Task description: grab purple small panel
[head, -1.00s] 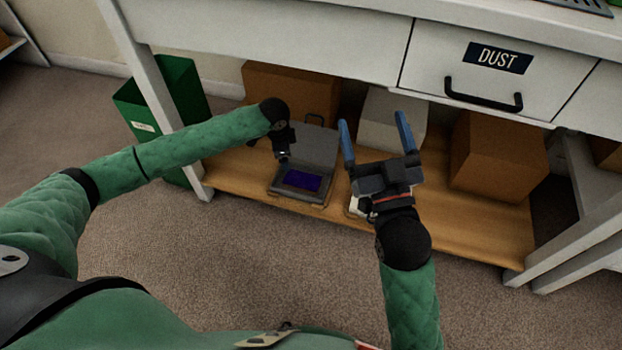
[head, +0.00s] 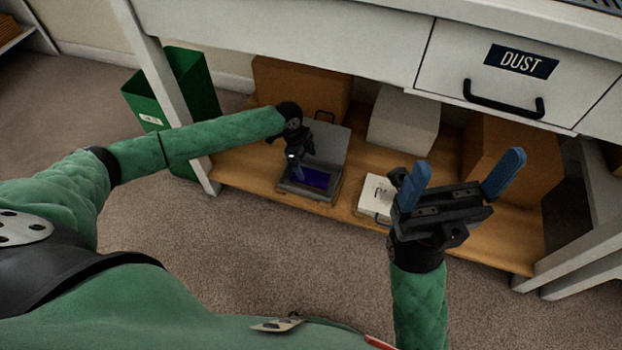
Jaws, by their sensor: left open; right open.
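The purple small panel (head: 318,179) lies in a grey open case (head: 331,147) on the wooden lower shelf, with the case lid up behind it. My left gripper (head: 298,172) points down over the left part of the case, at the panel's left edge. Its fingers are small and partly hidden by its own body, and I cannot tell whether they touch the panel. My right gripper (head: 458,175) is open and empty, with its blue fingers spread wide, to the right of the case and nearer to me.
A white labelled box (head: 373,193) sits on the shelf (head: 250,178) right of the case, partly behind my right gripper. Cardboard boxes (head: 290,88) and a pale box (head: 403,118) stand behind. The bench drawer (head: 510,75) overhangs. A green bin (head: 190,85) stands at left.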

